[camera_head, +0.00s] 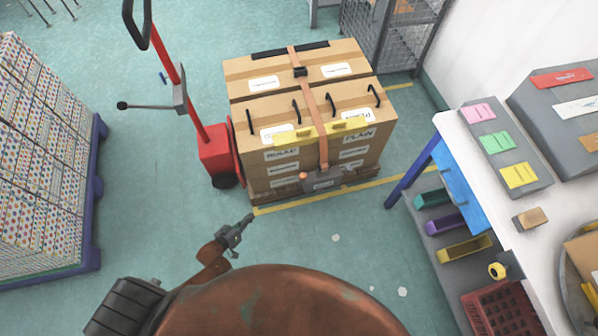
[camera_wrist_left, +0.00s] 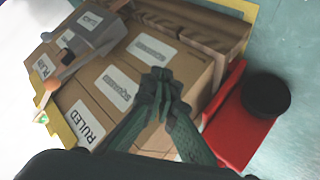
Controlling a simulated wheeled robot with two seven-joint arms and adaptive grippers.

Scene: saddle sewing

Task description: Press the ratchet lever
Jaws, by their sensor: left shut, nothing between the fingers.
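The grey ratchet (camera_head: 322,183) sits low on the front of the stacked cartons, at the lower end of an orange-brown strap (camera_head: 314,110). A small orange knob (camera_head: 303,176) shows at its left side. My right gripper is not in view.
The cartons (camera_head: 262,180) stand on a wooden pallet beside a red pallet jack (camera_head: 214,150). A yellow label bar (camera_head: 290,137) crosses their front. A white workbench (camera_head: 470,150) stands at right, a loaded blue pallet (camera_head: 92,205) at left. Floor before the cartons is mostly clear.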

